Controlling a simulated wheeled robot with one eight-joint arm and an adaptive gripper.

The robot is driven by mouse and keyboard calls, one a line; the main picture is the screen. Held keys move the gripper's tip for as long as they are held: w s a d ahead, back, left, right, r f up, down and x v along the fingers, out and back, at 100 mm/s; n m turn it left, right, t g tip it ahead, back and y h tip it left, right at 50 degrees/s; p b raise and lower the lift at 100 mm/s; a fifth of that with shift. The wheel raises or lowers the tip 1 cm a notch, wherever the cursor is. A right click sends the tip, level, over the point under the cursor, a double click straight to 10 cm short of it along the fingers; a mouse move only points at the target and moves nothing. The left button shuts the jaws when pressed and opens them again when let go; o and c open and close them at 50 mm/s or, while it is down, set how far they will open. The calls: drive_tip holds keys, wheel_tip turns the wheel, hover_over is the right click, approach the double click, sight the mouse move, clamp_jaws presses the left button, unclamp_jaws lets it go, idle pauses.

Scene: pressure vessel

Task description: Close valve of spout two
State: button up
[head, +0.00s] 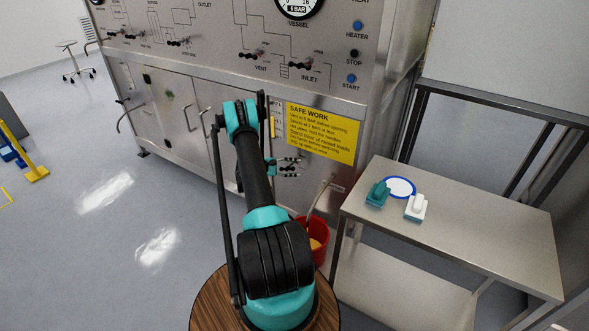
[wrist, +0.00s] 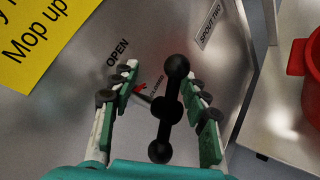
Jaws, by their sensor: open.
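In the wrist view, the spout two valve handle (wrist: 167,110) is a black bar with ball ends and a round hub, standing nearly upright in the picture. The panel behind it bears an "OPEN" label (wrist: 117,53), a "SPOUT TWO" plate (wrist: 209,24) and a small red mark (wrist: 140,88) beside small, partly hidden lettering. My gripper (wrist: 164,80) is open, with one finger on each side of the handle. I cannot tell whether either finger touches it. In the head view my arm hides most of the gripper; small valve fittings (head: 289,167) show beside it.
A yellow safety sign (head: 320,132) is above the valves. A red bucket (head: 317,245) stands on the floor below a bent spout pipe (head: 319,196). At right, a steel table (head: 480,215) holds a teal item (head: 377,193), a white item (head: 416,207) and a blue-rimmed disc (head: 399,186).

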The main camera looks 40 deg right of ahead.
drive_tip(key=shift+c, duration=0.4)
clamp_jaws()
drive_tip(key=shift+f, duration=0.1)
